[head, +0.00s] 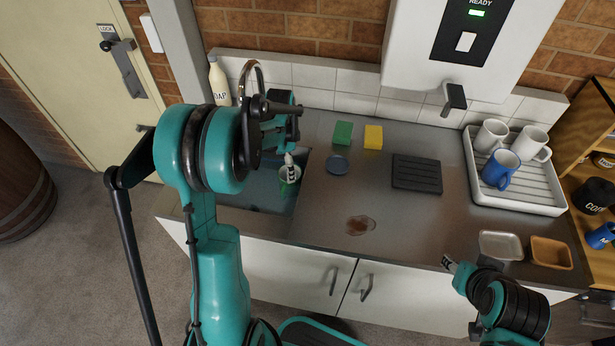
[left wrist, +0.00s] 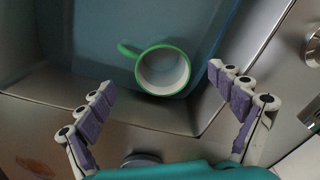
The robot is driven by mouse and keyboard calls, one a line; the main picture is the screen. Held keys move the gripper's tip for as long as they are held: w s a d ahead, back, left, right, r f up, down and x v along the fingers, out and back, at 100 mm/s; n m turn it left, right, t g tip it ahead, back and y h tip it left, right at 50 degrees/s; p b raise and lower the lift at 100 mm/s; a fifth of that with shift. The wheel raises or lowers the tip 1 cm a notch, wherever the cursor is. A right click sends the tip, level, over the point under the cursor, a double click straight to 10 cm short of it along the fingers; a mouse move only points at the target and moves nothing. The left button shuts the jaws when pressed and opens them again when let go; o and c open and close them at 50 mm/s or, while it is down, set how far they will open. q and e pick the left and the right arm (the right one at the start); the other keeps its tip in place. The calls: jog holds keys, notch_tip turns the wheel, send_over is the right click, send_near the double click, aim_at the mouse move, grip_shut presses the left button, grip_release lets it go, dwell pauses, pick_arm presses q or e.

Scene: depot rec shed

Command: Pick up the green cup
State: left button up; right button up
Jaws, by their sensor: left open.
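The green cup (left wrist: 181,87), with a white inside and its handle to the upper left in the left wrist view, stands in the sink basin (left wrist: 85,40) near a corner. In the head view the cup (head: 286,187) is partly covered by my left gripper (head: 290,160), which hangs over the basin. In the left wrist view the left gripper (left wrist: 162,80) is open, its purple-padded fingers spread wide with the cup between and beyond them. Nothing is between the pads. My right gripper (head: 449,264) is at the counter's front edge; its jaws are too small to read.
A green sponge (head: 342,133), a yellow sponge (head: 373,137), a blue round dish (head: 337,164) and a black ribbed mat (head: 416,173) lie right of the sink. A drying rack (head: 540,200) holds mugs. The curved faucet (head: 258,72) rises behind the sink.

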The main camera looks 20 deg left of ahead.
aim_at(288, 185)
pick_arm(q)
jog(key=f+b, duration=0.1)
jog(key=f, duration=0.1)
jog(key=f+b, duration=0.1)
jog(key=f, duration=0.2)
jog(key=w+f+b, duration=0.1)
jog(key=f, duration=0.2)
jog(key=shift+d+f+b, duration=0.2)
jog(key=shift+b, duration=0.2)
jog(key=shift+r, duration=0.1)
jog(key=c, duration=1.6)
